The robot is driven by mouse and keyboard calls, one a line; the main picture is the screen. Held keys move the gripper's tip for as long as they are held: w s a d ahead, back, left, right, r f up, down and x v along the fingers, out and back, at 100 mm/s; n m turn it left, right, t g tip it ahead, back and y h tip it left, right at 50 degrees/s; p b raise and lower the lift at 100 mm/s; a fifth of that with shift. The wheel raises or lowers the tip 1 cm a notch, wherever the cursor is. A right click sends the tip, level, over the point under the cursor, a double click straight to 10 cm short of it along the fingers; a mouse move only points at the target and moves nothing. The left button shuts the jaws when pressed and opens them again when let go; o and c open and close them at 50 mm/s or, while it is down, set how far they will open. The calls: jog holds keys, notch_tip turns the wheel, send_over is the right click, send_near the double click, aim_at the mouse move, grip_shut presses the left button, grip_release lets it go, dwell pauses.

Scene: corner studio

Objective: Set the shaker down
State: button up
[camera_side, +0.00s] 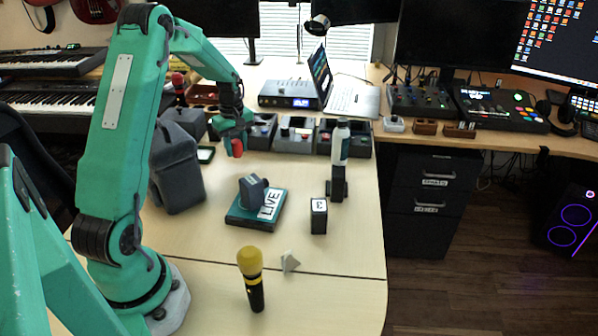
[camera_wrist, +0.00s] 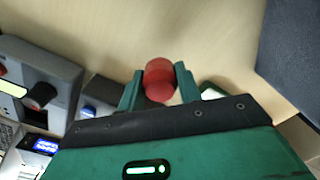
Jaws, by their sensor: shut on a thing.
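The shaker is a small red rounded thing (camera_side: 237,148), held at the tip of my gripper (camera_side: 236,138) in the side view. In the wrist view the red shaker (camera_wrist: 159,80) sits between the two green fingers of my gripper (camera_wrist: 158,76), which are shut on it. Pale wooden tabletop shows around it in the wrist view. My gripper points down over the back part of the table, left of the pedals. I cannot tell whether the shaker touches the tabletop or hangs a little above it.
Several pedals (camera_side: 295,136) stand behind and right of my gripper. A dark grey case (camera_side: 177,167) is at left.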

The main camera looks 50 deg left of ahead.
aim_at(238, 155)
jog(key=shift+f, duration=1.65)
jog(key=shift+f, duration=0.15)
jog(key=o, duration=1)
notch_tip(238, 155, up, 12)
jog(key=shift+r, duration=0.15)
jog(key=shift+d, duration=0.15)
